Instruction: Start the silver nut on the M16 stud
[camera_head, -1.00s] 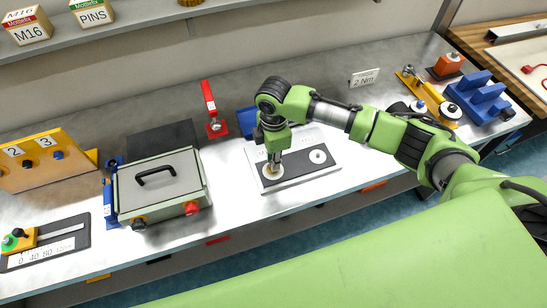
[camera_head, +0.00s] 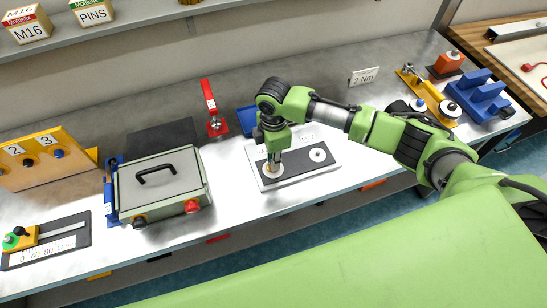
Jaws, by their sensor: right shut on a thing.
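My right gripper (camera_head: 273,165) points straight down over the left round disc (camera_head: 274,171) of a light plate with a dark strip (camera_head: 296,165). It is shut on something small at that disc. The silver nut and the stud are too small and too covered by the fingers to make out, so I cannot tell how they sit. A second pale disc (camera_head: 318,155) with a small dark centre lies to the right on the same plate, uncovered. My left gripper is not in view.
A lidded grey box (camera_head: 165,185) stands left of the plate, with a red toggle clamp (camera_head: 212,110) behind. Blue blocks (camera_head: 480,95) and a yellow fixture (camera_head: 425,92) stand at the right. The metal bench top (camera_head: 250,208) in front of the plate is clear.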

